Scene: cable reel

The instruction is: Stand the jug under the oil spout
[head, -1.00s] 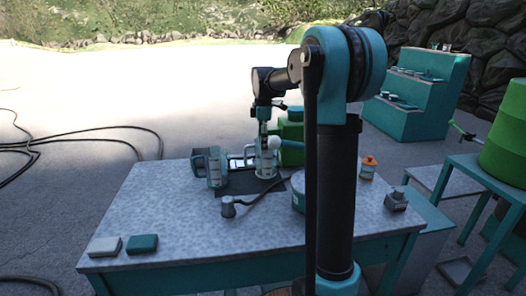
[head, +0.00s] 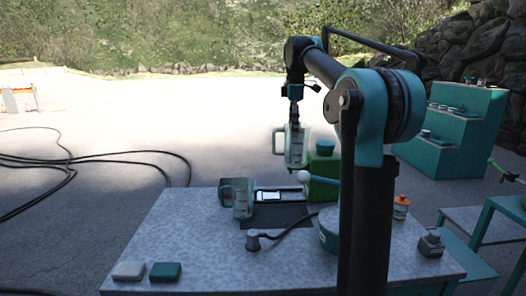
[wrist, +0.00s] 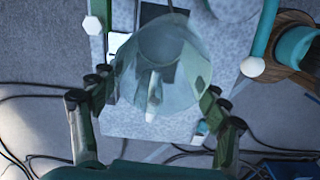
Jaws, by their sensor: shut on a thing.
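A clear jug with a pale handle (head: 297,148) hangs upright in my gripper (head: 294,118), above the table and near the green box. In the wrist view the clear jug (wrist: 178,75) sits between the fingers of my gripper (wrist: 157,92), which are shut on it. A second clear jug with a dark handle (head: 242,200) stands on the table to the left. A green box with a teal top (head: 324,170) stands at the table's back, with a white ball at its side. I cannot tell clearly which part is the oil spout.
The speckled table (head: 205,255) holds a grey sponge-like block (head: 129,271), a teal block (head: 165,272), an orange-capped bottle (head: 401,208) and a small grey device (head: 431,244). My arm hides part of its right side. Black hoses (head: 110,157) lie on the floor. Teal steps (head: 450,145) stand back right.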

